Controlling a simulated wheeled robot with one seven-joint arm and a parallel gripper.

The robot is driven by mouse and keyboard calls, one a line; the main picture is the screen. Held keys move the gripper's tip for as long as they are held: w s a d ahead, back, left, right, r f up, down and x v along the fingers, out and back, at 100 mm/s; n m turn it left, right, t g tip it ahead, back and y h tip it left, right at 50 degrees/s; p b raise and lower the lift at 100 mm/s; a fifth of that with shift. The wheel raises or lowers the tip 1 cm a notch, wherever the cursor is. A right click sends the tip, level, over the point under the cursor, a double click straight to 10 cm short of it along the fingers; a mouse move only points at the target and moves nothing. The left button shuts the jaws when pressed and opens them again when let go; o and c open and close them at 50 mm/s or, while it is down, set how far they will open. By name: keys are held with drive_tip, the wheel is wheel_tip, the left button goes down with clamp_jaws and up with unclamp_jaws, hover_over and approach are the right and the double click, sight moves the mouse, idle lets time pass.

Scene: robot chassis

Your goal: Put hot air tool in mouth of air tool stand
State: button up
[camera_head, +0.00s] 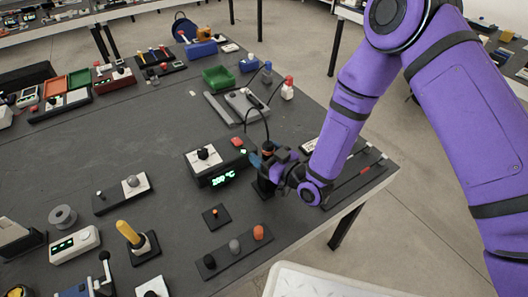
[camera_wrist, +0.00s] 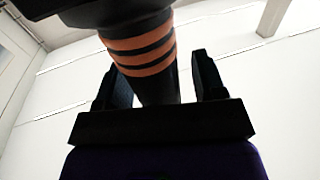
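The hot air tool is a dark handle with orange bands in the wrist view (camera_wrist: 145,50), standing between my gripper's two fingers. A clear gap shows between it and the right finger; at the left finger I cannot tell if they touch. My gripper (camera_wrist: 160,85) looks open around it. In the head view, my gripper (camera_head: 268,160) is at the table's right side, and the tool's orange-marked top (camera_head: 267,147) shows there with a cable. A black stand (camera_head: 264,187) is directly below; whether the tool rests in its mouth is hidden by my gripper.
A dark strip with knobs (camera_head: 235,252) lies in front. A green bin (camera_head: 218,78) and a red-capped bottle (camera_head: 288,88) stand behind. The table's right edge is close.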

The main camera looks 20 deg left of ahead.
drive_tip(key=v, duration=1.1)
drive_tip(key=shift+a+r, duration=0.1)
wheel_tip(320, 180, up, 10)
idle(1.3)
